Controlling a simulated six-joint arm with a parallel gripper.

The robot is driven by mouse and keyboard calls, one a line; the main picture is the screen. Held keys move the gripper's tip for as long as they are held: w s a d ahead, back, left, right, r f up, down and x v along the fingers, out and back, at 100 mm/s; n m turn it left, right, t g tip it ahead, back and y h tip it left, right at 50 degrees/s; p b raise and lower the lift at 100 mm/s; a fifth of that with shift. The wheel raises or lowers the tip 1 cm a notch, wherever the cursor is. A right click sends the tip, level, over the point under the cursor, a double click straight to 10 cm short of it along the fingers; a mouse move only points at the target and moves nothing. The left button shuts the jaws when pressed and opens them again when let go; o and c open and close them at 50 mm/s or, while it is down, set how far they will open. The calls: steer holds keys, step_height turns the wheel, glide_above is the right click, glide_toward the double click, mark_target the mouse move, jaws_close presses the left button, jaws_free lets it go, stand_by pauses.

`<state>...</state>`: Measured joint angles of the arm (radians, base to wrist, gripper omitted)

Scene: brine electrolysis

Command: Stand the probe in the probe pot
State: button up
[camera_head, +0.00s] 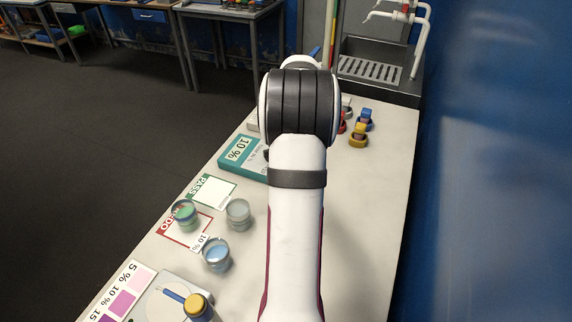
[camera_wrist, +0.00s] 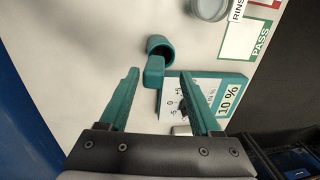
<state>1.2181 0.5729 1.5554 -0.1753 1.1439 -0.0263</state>
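A round teal pot (camera_wrist: 160,44), likely the probe pot, stands on the white bench in the wrist view. A teal block-shaped piece (camera_wrist: 153,72), likely the probe's handle, overlaps the pot's near rim and seems to rise out of it towards the camera. I cannot tell how deep it sits. My gripper (camera_wrist: 159,74) is open, with its two teal fingers apart on either side of this piece and a gap showing by each. In the head view my arm hides the gripper, the pot and the probe.
A teal-edged meter marked 10 % (camera_wrist: 234,92) lies beside the right finger; it also shows in the head view (camera_head: 232,165). Several glass beakers stand at left, one holding blue liquid (camera_head: 217,252). Coloured blocks (camera_head: 359,133) and a sink (camera_head: 370,72) lie beyond. A blue wall borders the right.

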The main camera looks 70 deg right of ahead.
step_height(320, 180, up, 16)
steer(key=s, duration=0.2)
steer(key=shift+f, duration=0.15)
steer(key=shift+w, duration=0.15)
stand_by(0.5)
steer(key=w+a+n+y, duration=0.1)
steer(key=w+a+n, duration=0.3)
steer(key=a, duration=0.9)
steer(key=w+a+n, duration=0.2)
steer(key=w+a, duration=0.3)
steer(key=a, duration=0.7)
steer(key=s+a+f+n, duration=0.3)
steer(key=s+a, duration=0.3)
steer(key=a, duration=0.4)
steer(key=s+a+f+n+g, duration=0.1)
steer(key=s+a+f+n, duration=0.2)
steer(key=s+a+f, duration=0.3)
steer(key=a, duration=0.4)
steer(key=shift+s+g+y, duration=0.15)
steer(key=shift+g+y, duration=0.15)
steer(key=shift+y, duration=0.1)
